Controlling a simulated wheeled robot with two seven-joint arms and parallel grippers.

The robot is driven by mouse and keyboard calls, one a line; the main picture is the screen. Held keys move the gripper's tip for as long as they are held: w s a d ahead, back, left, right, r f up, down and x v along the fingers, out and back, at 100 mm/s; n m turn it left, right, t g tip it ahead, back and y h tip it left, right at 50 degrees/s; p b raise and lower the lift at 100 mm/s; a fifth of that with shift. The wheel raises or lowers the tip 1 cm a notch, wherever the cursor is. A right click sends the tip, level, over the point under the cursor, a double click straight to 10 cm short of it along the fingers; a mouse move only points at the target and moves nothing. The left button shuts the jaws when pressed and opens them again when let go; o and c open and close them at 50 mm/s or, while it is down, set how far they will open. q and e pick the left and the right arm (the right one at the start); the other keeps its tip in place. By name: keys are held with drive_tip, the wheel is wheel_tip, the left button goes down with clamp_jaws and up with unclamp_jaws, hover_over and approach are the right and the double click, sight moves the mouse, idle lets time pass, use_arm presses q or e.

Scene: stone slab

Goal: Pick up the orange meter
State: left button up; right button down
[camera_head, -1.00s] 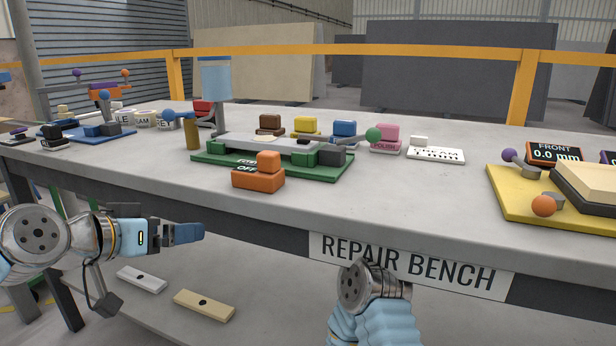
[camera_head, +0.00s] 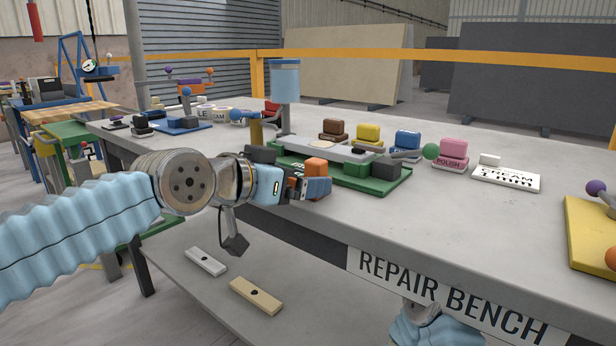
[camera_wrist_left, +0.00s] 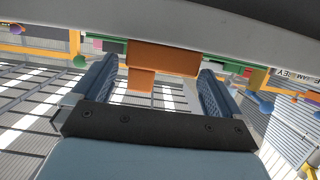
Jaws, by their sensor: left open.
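The orange meter appears to be the small orange block with a smaller orange block on top, at the bench's front edge. In the left wrist view the orange meter (camera_wrist_left: 162,57) lies between the two fingertips of my left gripper (camera_wrist_left: 158,72), with gaps on both sides. The fingers are open. Whether they touch it cannot be told. My right gripper is not in view; only part of that arm shows at the bottom.
Just behind stands a green base (camera_head: 385,184) with a grey plate. Brown (camera_head: 333,130), yellow (camera_head: 368,133), blue (camera_head: 407,142) and pink (camera_head: 453,150) blocks stand beyond it. The bench front right of the gripper is clear.

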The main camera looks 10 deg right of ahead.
use_arm(q)
drive_tip(key=x, duration=0.4)
drive_tip(key=shift+f, duration=0.1)
drive_tip(key=shift+a, duration=0.1)
drive_tip(key=shift+c, duration=0.2)
drive_tip(key=c, duration=0.8)
